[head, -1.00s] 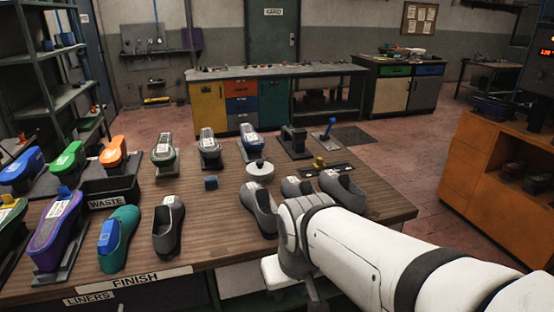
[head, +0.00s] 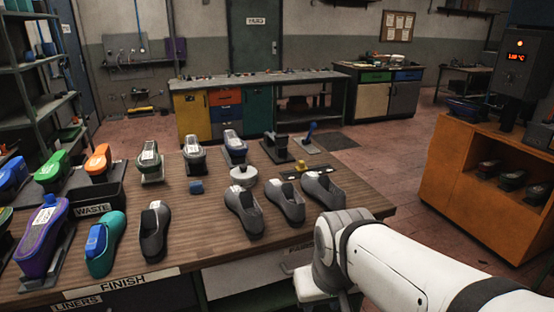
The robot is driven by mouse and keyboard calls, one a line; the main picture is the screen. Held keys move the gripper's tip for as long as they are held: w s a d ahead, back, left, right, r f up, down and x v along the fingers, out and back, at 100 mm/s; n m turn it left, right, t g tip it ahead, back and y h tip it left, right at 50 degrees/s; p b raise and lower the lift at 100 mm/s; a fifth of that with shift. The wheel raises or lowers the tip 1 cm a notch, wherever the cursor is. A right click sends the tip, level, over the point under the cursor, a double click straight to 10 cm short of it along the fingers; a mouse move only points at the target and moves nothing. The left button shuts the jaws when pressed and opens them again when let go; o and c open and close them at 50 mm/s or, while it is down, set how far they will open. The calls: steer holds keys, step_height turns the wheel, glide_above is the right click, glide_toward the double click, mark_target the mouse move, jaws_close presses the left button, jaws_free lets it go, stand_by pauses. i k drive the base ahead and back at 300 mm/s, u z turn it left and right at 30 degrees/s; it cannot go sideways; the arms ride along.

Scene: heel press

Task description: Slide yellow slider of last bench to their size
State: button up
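A small yellow slider (head: 288,162) sits on a short dark rail (head: 311,168) at the back right part of the wooden bench. The slider is near the rail's left part; any size marks are too small to read. Three dark grey shoes (head: 285,201) stand in front of it, with a round pale grey piece (head: 243,176) to its left. My white arm reaches in from the lower right, and its near joint hangs over the bench's front right edge. My gripper's fingers do not show.
Several shoes on stands line the bench's back, with a blue lever (head: 309,132) behind the rail. A WASTE bin (head: 92,209) is at left. An orange cabinet (head: 460,175) with dark shoes stands right. Open floor lies between bench and cabinet.

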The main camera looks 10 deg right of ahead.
mark_target(301, 167)
steer(key=u, duration=0.05)
steer(key=i, duration=1)
steer(key=z, duration=0.05)
